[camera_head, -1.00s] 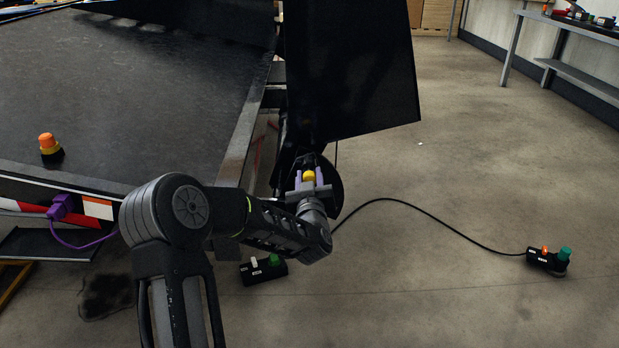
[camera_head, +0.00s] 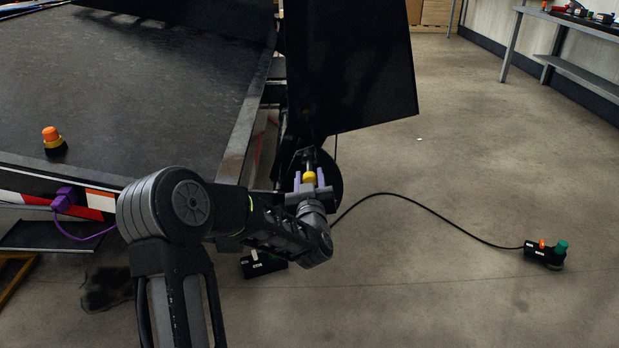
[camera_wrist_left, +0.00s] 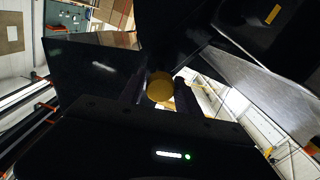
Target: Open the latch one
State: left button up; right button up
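The latch shows as a yellow round knob (camera_head: 309,178) on a short metal rod, low at the trailer's rear corner beneath a black hanging panel (camera_head: 355,75). My left gripper (camera_head: 309,182) has its two purple fingers on either side of the knob. The left wrist view shows the yellow knob (camera_wrist_left: 160,87) between the dark fingertips, with the fingers apart. I cannot tell whether either finger touches it. The latch's mount is mostly hidden in dark shadow behind the gripper. My right gripper is not in view.
The trailer bed (camera_head: 130,100) fills the left, with an orange beacon (camera_head: 52,137) near its edge. A purple plug (camera_head: 64,198) sits at its rear. A black control box (camera_head: 545,253) lies on the floor at right, its cable running toward the trailer. Floor at right is mostly clear.

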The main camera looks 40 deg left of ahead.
pick_arm(q)
jog(key=o, duration=0.3)
jog(key=p+v, duration=0.2)
jog(key=v, duration=0.6)
jog(key=shift+w, duration=0.1)
dwell(0.5)
